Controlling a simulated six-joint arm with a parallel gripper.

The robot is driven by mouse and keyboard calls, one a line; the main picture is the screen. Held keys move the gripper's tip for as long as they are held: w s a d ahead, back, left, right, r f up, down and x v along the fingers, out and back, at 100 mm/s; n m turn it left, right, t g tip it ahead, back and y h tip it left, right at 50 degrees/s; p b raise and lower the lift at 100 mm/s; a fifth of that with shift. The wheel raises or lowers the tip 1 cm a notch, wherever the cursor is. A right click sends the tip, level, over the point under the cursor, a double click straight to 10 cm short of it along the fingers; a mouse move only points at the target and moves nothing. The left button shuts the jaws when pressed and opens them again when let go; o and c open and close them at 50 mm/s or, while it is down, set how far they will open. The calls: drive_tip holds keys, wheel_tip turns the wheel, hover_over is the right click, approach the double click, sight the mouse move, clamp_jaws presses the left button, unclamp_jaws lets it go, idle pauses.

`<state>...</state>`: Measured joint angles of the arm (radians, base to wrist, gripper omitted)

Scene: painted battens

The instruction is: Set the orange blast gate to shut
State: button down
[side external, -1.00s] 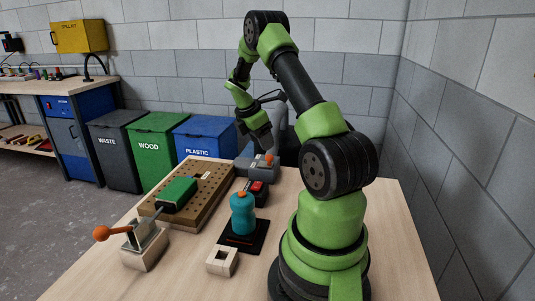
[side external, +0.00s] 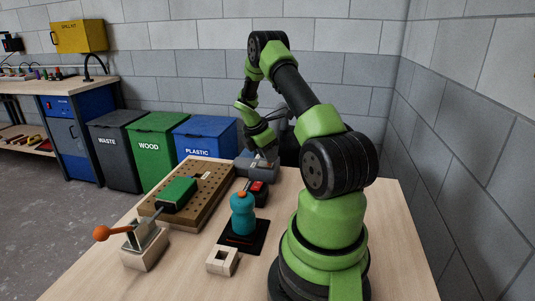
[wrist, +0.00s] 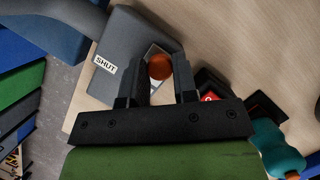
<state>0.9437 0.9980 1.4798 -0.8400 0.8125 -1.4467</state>
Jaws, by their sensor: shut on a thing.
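The orange blast gate is a grey block (side external: 250,166) at the far side of the table in the side view. The block also fills the upper left of the wrist view (wrist: 117,45). A white label on it reads SHUT (wrist: 105,64). Its orange knob (wrist: 160,67) sits between my fingers, with a pale plate beside it. My gripper (side external: 267,154) is down at the gate and shut on the knob. In the side view my fingers mostly hide the knob. The gate's exact setting cannot be told.
A teal bottle-shaped tool (side external: 242,213) stands on a black base near the gate, by a red-topped black box (side external: 257,190). A holed wooden board (side external: 213,188) carries a green block. An orange-knobbed lever clamp (side external: 145,243) and a pale square block (side external: 222,261) lie nearer.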

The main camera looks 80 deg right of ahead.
drive_tip(key=shift+d, duration=2.75)
drive_tip(key=c, duration=0.9)
unclamp_jaws()
drive_tip(key=v, duration=1)
drive_tip(key=shift+a+r, duration=0.1)
